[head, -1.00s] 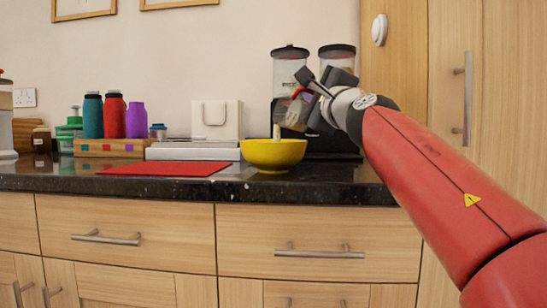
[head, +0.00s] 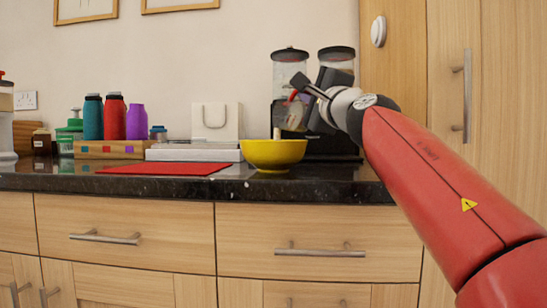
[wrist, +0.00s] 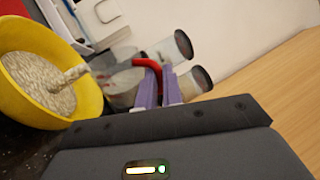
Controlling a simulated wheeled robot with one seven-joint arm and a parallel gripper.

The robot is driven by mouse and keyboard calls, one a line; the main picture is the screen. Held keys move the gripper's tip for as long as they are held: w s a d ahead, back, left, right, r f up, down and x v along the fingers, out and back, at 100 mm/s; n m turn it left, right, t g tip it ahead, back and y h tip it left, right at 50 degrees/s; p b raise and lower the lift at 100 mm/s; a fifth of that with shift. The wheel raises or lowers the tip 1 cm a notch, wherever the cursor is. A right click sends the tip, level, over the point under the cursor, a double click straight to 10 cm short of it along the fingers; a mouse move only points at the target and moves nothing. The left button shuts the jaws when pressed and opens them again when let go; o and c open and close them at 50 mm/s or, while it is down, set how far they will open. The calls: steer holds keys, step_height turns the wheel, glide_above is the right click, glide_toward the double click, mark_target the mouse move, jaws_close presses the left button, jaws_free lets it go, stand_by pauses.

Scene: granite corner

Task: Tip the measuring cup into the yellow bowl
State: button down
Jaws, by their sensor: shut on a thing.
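The yellow bowl (head: 273,155) stands upright on the dark counter near its front edge. In the wrist view the bowl (wrist: 94,100) holds pale, grainy contents. A pale stick-like thing (wrist: 70,76) rises from them; I cannot tell what it is. My gripper (head: 307,97) is shut on the measuring cup's red handle, above and to the right of the bowl. The clear measuring cup (head: 294,118) looks tilted; it shows beside the bowl's rim in the wrist view (wrist: 121,86). Its contents cannot be made out. My gripper's purple fingers (wrist: 158,84) grip the red handle.
A cereal dispenser with two dark-lidded canisters (head: 290,62) stands just behind the cup. White books (head: 193,152) and a white paper bag (head: 214,120) are behind and left of the bowl. A flat red mat (head: 165,169) lies left. Bottles (head: 115,117) stand farther left.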

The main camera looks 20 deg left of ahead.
stand_by(0.3)
steer(key=shift+s+a+f+n+g+y, duration=0.15)
steer(key=shift+n+y, duration=0.1)
steer(key=shift+n, duration=0.25)
steer(key=shift+s+a+f+n+g+y, duration=0.15)
steer(key=shift+n+y, duration=0.1)
steer(key=shift+n, duration=0.25)
steer(key=shift+r, duration=0.1)
steer(key=shift+s+a+n+y, duration=0.25)
steer(key=shift+a+n+y, duration=0.05)
steer(key=shift+n, duration=0.7)
steer(key=shift+s+a+n+g+y, duration=0.35)
steer(key=shift+n+g, duration=0.35)
steer(key=shift+n, duration=0.2)
steer(key=shift+w+r, duration=0.1)
steer(key=shift+r, duration=0.05)
